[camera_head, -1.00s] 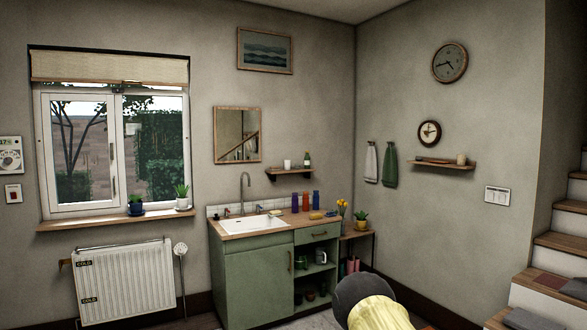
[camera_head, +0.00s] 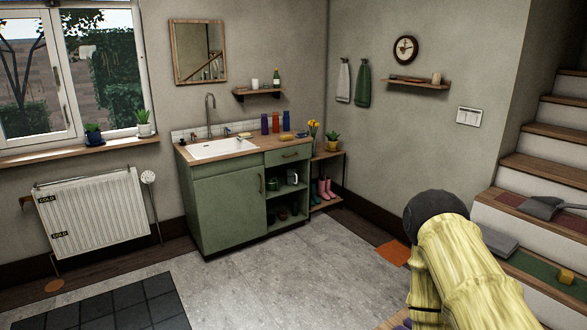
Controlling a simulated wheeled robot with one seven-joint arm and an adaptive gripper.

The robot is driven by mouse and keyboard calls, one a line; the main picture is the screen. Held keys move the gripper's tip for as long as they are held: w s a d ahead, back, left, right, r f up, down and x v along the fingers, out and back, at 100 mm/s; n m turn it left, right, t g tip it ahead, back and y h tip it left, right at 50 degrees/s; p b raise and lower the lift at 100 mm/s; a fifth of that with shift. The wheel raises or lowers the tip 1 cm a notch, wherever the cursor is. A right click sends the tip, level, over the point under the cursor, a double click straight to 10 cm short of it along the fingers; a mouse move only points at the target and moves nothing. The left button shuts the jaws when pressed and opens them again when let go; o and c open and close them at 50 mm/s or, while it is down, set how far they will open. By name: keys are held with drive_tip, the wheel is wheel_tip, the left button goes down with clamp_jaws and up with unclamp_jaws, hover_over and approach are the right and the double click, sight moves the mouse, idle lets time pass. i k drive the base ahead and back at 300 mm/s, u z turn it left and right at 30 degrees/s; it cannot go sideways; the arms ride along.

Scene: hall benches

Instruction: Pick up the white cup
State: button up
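A small white object that may be the white cup (camera_head: 255,84) stands upright on the dark wall shelf (camera_head: 262,95) above the sink cabinet, left of a green bottle (camera_head: 276,77). Another whitish item (camera_head: 292,176) sits on the upper open shelf of the green cabinet (camera_head: 226,203); it is too small to tell whether it is a cup. My arm, dark and yellow, shows at the lower right, far in front of the cabinet. My gripper is not visible.
Grey floor (camera_head: 300,262) lies clear before the cabinet. A dark mat (camera_head: 110,308) lies at lower left. A radiator (camera_head: 93,214) stands under the window. Stairs (camera_head: 545,140) with a grey tool (camera_head: 556,206) rise at right. Boots (camera_head: 325,188) sit under a side table.

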sight(255, 83)
drive_tip(key=i, duration=4.4)
drive_tip(key=z, duration=1.85)
drive_tip(key=i, duration=0.4)
drive_tip(key=u, duration=2.4)
